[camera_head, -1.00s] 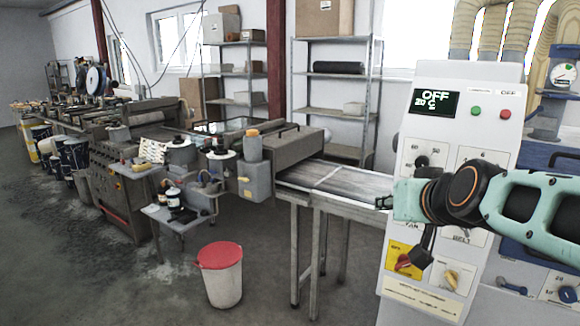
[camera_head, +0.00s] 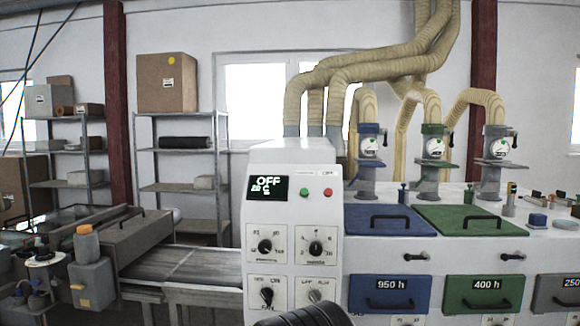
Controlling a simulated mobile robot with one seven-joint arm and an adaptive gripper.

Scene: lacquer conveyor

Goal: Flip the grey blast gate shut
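The grey blast gate (camera_head: 494,147) is on the rightmost of three extraction pipes at the right of the head view. It has a grey collar, a round white gauge and a flat grey plate below. A small black lever (camera_head: 514,139) sticks out on its right side. The gate's inner flap is hidden. My gripper is not in view. Only a dark ribbed part of my arm shows at the bottom edge, well to the left of the grey gate and lower.
A similar blue gate (camera_head: 369,145) and green gate (camera_head: 435,147) stand to the left. Below are a blue lid (camera_head: 388,220), a green lid (camera_head: 470,221) and drawers. The control panel (camera_head: 292,215) reads OFF. Small items stand on the bench at the far right.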

